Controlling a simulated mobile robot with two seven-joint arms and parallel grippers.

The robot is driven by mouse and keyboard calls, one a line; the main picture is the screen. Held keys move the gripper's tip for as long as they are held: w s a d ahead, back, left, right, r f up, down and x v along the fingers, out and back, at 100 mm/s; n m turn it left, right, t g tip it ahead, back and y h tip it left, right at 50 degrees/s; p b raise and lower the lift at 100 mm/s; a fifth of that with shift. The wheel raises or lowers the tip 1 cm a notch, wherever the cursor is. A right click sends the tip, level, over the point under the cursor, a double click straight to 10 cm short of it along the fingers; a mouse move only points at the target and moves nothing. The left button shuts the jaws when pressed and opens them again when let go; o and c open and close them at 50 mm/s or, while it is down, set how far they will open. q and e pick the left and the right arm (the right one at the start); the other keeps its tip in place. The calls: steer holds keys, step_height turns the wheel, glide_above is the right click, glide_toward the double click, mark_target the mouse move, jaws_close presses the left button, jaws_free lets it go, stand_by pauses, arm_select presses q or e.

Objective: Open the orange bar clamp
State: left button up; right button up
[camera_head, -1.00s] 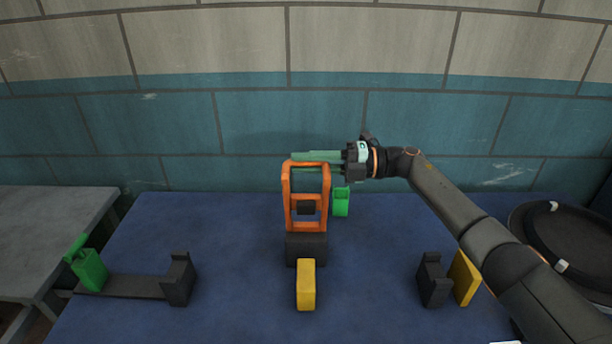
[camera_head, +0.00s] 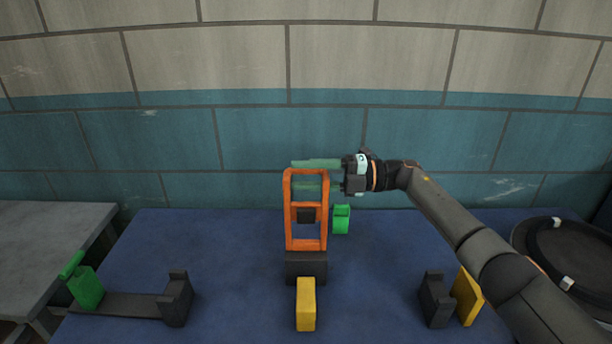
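The orange bar clamp (camera_head: 289,212) stands upright at the middle of the blue table, an open orange frame above a dark block (camera_head: 306,267). My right gripper (camera_head: 304,175) comes in from the right with its green fingers spread apart. One finger lies just above the clamp's top bar in the picture. The other shows below that bar, through the frame's opening. The bar appears between the fingers, and I see no firm grip; depth and contact are unclear. My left gripper is not in view.
A yellow block (camera_head: 306,304) stands in front of the clamp, a green piece (camera_head: 342,219) to its right. A green-handled dark fixture (camera_head: 130,304) is at the left. A dark bracket (camera_head: 435,300) and yellow plate (camera_head: 467,296) are at the right. A black round thing (camera_head: 570,255) lies far right.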

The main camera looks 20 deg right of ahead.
steer(key=shift+f, duration=0.1)
arm_select(q)
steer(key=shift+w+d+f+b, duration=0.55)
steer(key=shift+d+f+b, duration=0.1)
steer(key=shift+b, duration=0.6)
arm_select(e)
steer(key=v, duration=1.2)
steer(key=shift+d, duration=0.3)
